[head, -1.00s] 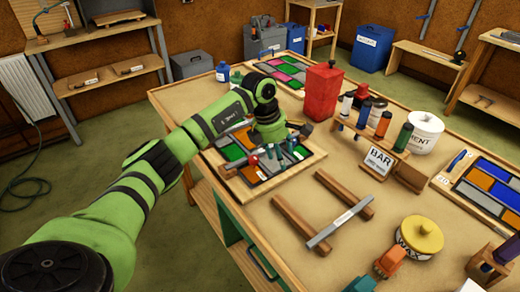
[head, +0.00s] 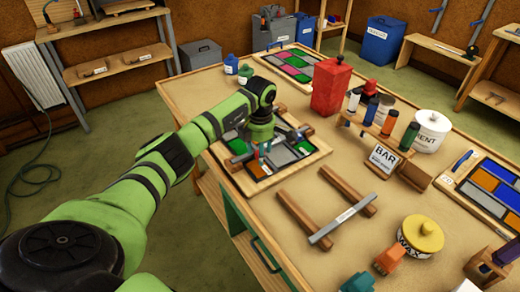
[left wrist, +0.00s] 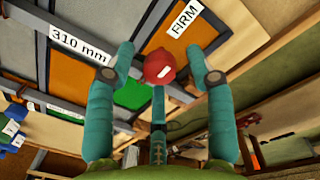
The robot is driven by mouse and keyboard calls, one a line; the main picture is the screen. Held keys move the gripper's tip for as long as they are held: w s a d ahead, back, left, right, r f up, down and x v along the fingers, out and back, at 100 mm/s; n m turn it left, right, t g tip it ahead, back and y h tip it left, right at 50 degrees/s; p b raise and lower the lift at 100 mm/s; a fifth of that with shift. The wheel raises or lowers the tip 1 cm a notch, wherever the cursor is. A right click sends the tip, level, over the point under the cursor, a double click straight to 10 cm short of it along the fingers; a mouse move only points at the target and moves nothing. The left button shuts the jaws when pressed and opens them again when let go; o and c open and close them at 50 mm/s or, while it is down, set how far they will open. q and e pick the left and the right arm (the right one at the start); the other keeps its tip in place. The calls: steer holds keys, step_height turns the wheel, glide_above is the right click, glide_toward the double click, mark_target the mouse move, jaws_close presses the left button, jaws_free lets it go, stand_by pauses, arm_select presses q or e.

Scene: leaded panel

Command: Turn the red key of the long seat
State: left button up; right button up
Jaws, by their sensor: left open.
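A round red key (left wrist: 160,67) with a white mark shows in the left wrist view, between the two teal fingers of my left gripper (left wrist: 161,56). The fingers stand apart, one on each side of it, with visible gaps. Behind it lies a leaded panel with grey, orange and green panes; one label reads "310 mm" (left wrist: 80,45) and another "FIRM" (left wrist: 185,23). In the head view my left gripper (head: 261,158) points down over the panel (head: 308,158) at the table's left side. The arm hides part of the panel, and I cannot make out the key there.
A red canister (head: 330,88), a rack of bottles, a "BAR" sign (head: 384,158) and a yellow-lidded wax tub (head: 421,235) stand to the right. Bare tabletop lies between them.

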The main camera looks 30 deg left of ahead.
arm_select(q)
jaws_close()
